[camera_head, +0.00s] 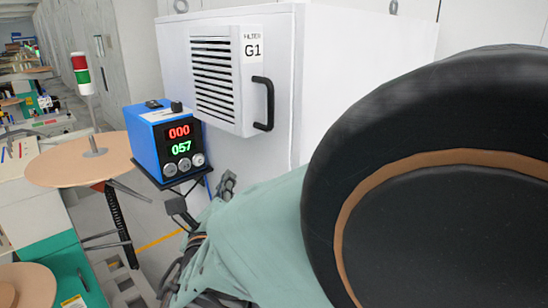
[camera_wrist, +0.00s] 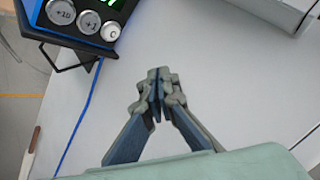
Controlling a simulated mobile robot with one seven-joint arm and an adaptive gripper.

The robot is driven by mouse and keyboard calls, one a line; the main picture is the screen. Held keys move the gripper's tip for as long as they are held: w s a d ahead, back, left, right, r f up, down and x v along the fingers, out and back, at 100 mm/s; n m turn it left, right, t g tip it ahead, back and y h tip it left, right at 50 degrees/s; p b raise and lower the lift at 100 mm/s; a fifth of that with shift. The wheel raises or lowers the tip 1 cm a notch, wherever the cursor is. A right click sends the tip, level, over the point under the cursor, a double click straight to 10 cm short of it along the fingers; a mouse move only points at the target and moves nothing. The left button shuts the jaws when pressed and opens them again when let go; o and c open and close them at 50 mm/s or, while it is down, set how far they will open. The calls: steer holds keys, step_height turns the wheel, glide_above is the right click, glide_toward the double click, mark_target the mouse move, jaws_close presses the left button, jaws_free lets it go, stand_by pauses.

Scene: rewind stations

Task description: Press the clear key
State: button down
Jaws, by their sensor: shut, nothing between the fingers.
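The blue counter box (camera_head: 165,140) has a black front with a red 000 and a green 057 on its display. Below them is a row of three round keys. In the wrist view two large grey keys read +10 (camera_wrist: 61,12) and +1 (camera_wrist: 89,21). The smaller, whiter key at the right end (camera_wrist: 110,31) appears to be the clear key; it also shows in the head view (camera_head: 198,160). My gripper (camera_wrist: 157,92) is shut and empty, below and to the right of the keys in the wrist view, apart from them. In the head view my gripper (camera_head: 227,183) is partly hidden by my arm.
The box sits on a black bracket (camera_wrist: 68,58) with a blue cable hanging below. A white cabinet (camera_head: 345,70) with a vented filter door (camera_head: 225,80) and black handle stands behind. A round tan disc (camera_head: 80,160) with a signal lamp is at left.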

steer(key=shift+w+a, duration=1.4)
steer(key=shift+a, duration=0.2)
steer(key=shift+w+a, duration=1.35)
steer(key=shift+a, duration=0.25)
steer(key=shift+w+a, duration=0.25)
steer(key=shift+a, duration=0.05)
steer(key=shift+w+a+p, duration=0.25)
steer(key=shift+a+p, duration=0.05)
steer(key=shift+p, duration=0.05)
steer(key=shift+s+d, duration=0.5)
steer(key=shift+d, duration=0.1)
steer(key=shift+s+d, duration=1.65)
steer(key=shift+d, duration=0.25)
